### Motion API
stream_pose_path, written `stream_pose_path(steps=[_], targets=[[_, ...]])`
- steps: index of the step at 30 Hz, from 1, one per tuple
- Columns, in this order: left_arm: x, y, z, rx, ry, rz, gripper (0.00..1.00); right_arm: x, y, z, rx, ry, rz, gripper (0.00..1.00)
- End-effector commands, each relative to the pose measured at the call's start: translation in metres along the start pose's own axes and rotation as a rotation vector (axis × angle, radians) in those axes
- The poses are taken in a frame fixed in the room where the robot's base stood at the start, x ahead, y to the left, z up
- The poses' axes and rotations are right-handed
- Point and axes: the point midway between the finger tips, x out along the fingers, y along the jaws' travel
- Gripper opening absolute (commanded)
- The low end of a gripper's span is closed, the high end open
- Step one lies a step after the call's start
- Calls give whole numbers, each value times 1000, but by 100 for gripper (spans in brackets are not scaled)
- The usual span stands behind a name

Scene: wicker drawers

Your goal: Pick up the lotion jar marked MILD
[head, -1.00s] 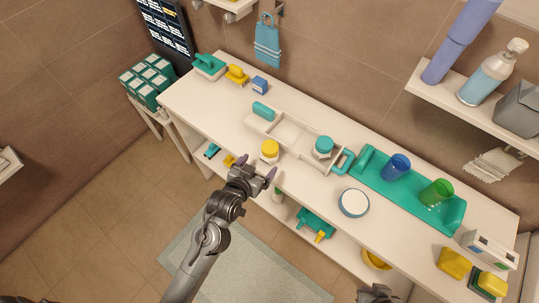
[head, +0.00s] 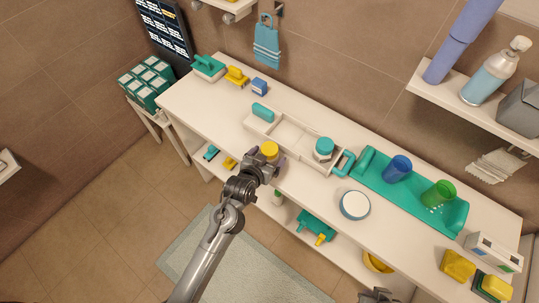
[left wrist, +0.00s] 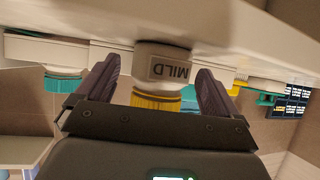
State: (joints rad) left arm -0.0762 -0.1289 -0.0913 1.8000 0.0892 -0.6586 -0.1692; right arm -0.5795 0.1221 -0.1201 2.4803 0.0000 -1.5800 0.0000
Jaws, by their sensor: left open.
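The lotion jar marked MILD is white with a yellow lid. In the head view the jar (head: 270,149) stands at the counter's front edge, partly hidden by my gripper. In the left wrist view the jar (left wrist: 160,72) appears upside down, its MILD label facing the camera. My left gripper (head: 267,158) is open, with its fingers on either side of the jar; the fingers also show in the left wrist view (left wrist: 158,85). Gaps show between the jar and both fingers.
A white divided tray (head: 292,134) is just behind the jar, holding a teal-lidded jar (head: 323,149). A round white-topped tin (head: 354,205) and a teal tray (head: 450,222) with cups lie to the right. A lower shelf (head: 345,252) runs beneath the counter.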

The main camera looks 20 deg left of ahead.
Motion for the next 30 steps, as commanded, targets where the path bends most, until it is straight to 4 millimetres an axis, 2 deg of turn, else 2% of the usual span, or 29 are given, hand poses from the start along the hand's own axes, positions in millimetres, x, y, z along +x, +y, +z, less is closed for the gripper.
stream_pose_path(steps=[2, 15, 24, 30], targets=[[0, 0, 0, 0, 0, 0, 95, 0, 0, 0, 2, 0, -1, 0], [0, 0, 0, 0, 0, 0, 29, 0, -1, 0, 6, 0, -5, 0], [-1, 0, -2, 0, 2, 0, 28, -1, -1, 0, 4, 0, -3, 0], [-4, 0, -9, 1, 2, 1, 28, -9, 1, -3, -2, -1, 2, 0]])
